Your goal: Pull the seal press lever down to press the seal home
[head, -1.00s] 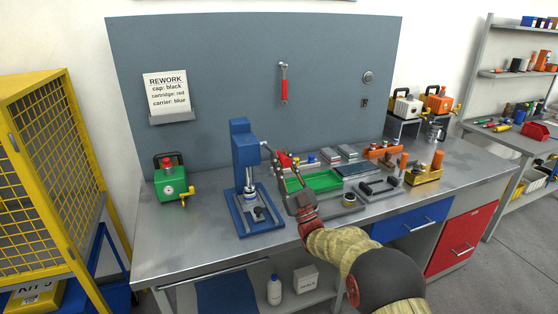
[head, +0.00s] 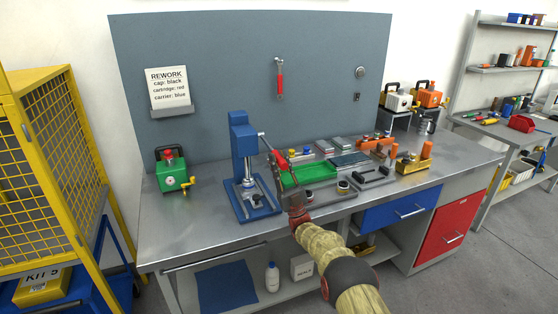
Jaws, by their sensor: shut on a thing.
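The blue seal press (head: 243,140) stands upright on the metal bench. Its lever (head: 266,143) slopes down to the right from the press head and ends in a red grip (head: 281,160). My gripper (head: 282,166) is shut on the red grip, and the fingers partly hide it. Under the head, the silver ram (head: 248,182) reaches down toward a small dark part (head: 255,197) on the press base. I cannot tell whether the ram touches that part.
A green tray (head: 310,173) and a grey fixture with a dark handle (head: 373,177) lie right of my gripper. A green pump unit (head: 172,172) stands left of the press. The bench front left (head: 190,228) is clear.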

